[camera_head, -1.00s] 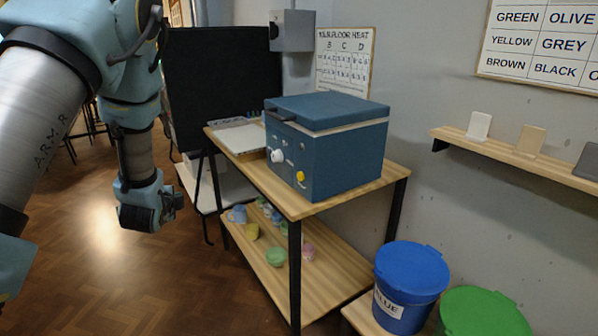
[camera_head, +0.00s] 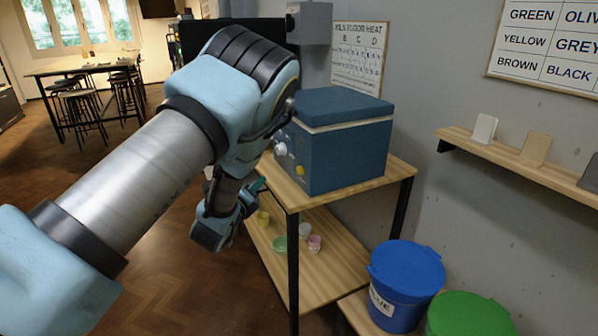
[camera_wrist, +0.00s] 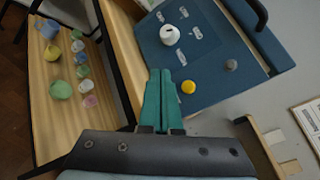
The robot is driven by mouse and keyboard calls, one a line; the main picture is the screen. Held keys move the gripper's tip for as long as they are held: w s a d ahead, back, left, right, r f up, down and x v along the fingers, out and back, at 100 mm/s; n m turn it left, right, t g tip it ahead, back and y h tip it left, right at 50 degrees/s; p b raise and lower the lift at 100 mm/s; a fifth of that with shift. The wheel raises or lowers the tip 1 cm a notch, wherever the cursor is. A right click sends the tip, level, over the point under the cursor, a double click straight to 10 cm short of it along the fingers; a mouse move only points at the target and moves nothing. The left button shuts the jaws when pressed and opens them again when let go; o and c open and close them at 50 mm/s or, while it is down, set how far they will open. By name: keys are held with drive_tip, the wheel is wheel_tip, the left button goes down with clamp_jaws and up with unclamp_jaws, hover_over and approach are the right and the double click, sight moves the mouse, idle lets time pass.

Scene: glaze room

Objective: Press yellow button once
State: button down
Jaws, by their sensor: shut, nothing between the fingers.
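The yellow button (camera_head: 300,170) is on the front panel of the blue kiln box (camera_head: 350,158), which stands on a wooden shelf unit. In the wrist view the yellow button (camera_wrist: 188,87) is just right of the fingertips. A white knob (camera_wrist: 170,35) and a grey button (camera_wrist: 231,65) are on the same panel. My gripper (camera_wrist: 160,72) has teal fingers, shut together and empty, pointing toward the panel. In the head view my gripper (camera_head: 260,186) is near the shelf's left edge, partly hidden by my arm. I cannot tell its exact gap to the panel.
The lower shelf (camera_head: 335,268) holds several small cups and bowls. A blue bucket (camera_head: 405,285) and a green bucket (camera_head: 468,318) stand at the lower right. A wall shelf (camera_head: 520,166) carries tiles. Open floor lies at the left.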

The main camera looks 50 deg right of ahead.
sight(300, 171)
drive_tip(key=s+d, duration=0.1)
drive_tip(key=d, duration=0.1)
drive_tip(key=s+d, duration=0.1)
drive_tip(key=d, duration=0.4)
drive_tip(key=shift+s, duration=0.4)
drive_tip(key=shift+s+d+b, duration=0.15)
drive_tip(key=shift+d+b, duration=0.25)
drive_tip(key=shift+d, duration=0.2)
drive_tip(key=shift+s+d, duration=0.1)
idle(1.3)
drive_tip(key=shift+s+d+b, duration=0.1)
drive_tip(key=shift+d+b, duration=0.2)
drive_tip(key=shift+b, duration=0.1)
drive_tip(key=shift+s+d, duration=0.15)
drive_tip(key=shift+d, duration=0.25)
idle(0.6)
drive_tip(key=shift+a, duration=0.1)
drive_tip(key=shift+w+a+b, duration=0.3)
drive_tip(key=shift+a+b, duration=0.1)
drive_tip(key=shift+a, duration=0.3)
drive_tip(key=shift+a, duration=0.1)
